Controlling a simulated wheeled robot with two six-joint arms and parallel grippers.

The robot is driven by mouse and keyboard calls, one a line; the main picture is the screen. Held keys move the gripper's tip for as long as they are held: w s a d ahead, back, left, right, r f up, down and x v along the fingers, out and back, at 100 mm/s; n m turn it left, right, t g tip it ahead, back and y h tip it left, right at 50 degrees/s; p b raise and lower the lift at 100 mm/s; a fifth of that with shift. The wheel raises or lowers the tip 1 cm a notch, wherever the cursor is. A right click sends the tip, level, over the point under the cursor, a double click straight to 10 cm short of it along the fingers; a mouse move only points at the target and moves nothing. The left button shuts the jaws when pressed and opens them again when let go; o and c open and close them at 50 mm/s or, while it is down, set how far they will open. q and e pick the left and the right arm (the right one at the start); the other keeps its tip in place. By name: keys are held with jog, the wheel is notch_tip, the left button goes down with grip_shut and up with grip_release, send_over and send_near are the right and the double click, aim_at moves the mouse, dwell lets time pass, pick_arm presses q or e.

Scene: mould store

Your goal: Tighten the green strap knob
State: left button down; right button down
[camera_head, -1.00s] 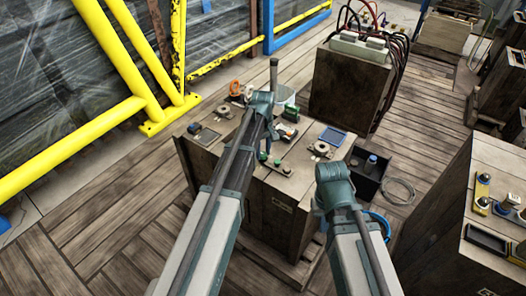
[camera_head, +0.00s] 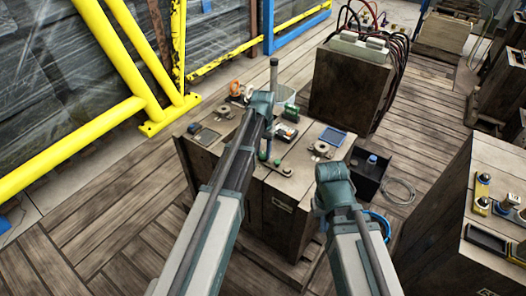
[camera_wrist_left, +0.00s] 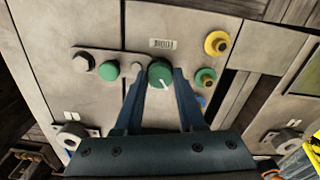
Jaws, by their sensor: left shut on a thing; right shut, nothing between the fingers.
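The green knob (camera_wrist_left: 160,75) has a white line on its top and sits at the right end of a flat grey strap (camera_wrist_left: 97,56) on the pale worktop. My left gripper (camera_wrist_left: 159,80) is shut on this knob, with one blue finger on each side. A second green knob (camera_wrist_left: 109,70) and a grey hex bolt (camera_wrist_left: 84,62) sit on the left of the strap. My right arm shows in the head view, but its fingers are hidden.
A green-collared bolt (camera_wrist_left: 205,77) and a yellow-collared one (camera_wrist_left: 217,44) stand close right of the held knob.

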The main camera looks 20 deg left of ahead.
aim_at(263, 154)
pick_arm(q)
jog(key=m, duration=0.3)
jog(key=shift+m, duration=2.2)
jog(key=c, duration=0.5)
grip_release()
jog(key=shift+r, duration=0.1)
notch_tip(263, 154, up, 14)
jog(key=p, duration=1.3)
jog(key=shift+f+p, duration=0.2)
jog(key=shift+p, duration=0.2)
